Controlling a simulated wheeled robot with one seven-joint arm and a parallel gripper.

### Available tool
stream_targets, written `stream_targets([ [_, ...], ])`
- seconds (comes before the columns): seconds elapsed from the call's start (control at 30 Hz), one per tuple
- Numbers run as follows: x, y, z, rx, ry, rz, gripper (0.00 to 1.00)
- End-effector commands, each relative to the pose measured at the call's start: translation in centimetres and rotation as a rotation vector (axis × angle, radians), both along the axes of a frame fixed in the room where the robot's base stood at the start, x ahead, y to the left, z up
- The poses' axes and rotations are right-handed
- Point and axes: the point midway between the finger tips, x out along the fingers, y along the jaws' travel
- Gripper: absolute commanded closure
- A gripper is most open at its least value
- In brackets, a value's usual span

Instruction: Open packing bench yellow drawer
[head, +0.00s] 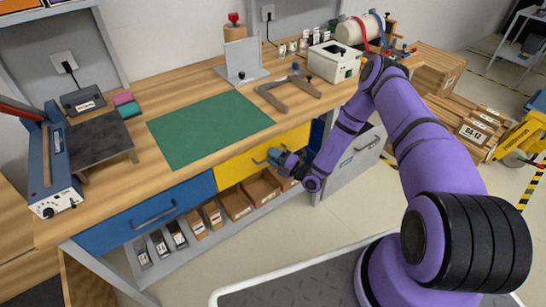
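The packing bench (110,183) has a wooden top and drawers under its front edge. The yellow drawer (236,168) is in the middle of the bench front. Its front looks in line with the blue drawer beside it, so it appears closed. My gripper (268,160) is right at the yellow front, at its middle to right part. The gripper and wrist cover part of that front, and the drawer's handle cannot be made out apart from the fingers. The fingers are too small to tell open from shut.
A blue drawer (150,212) with a handle is at left. Cardboard bins (236,204) stand on the shelf below. A grey cabinet (354,164) is right of the drawers. A green mat (208,128) lies on top. Open floor (300,232) lies in front.

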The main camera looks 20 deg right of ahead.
Motion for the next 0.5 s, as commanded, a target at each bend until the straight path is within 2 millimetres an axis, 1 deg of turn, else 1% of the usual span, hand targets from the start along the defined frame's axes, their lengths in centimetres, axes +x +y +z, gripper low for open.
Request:
stream_targets([
  [0.1, -0.01, -0.01, 0.0, 0.0, 0.0, 0.0, 0.63],
  [0.17, -0.01, 0.0, 0.0, 0.0, 0.0, 0.0, 0.77],
  [0.2, -0.02, -0.01, 0.0, 0.0, 0.0, 0.0, 0.86],
  [0.27, -0.02, -0.01, 0.0, 0.0, 0.0, 0.0, 1.0],
  [0.5, -0.12, -0.04, -0.02, 0.0, 0.0, 0.0, 1.0],
])
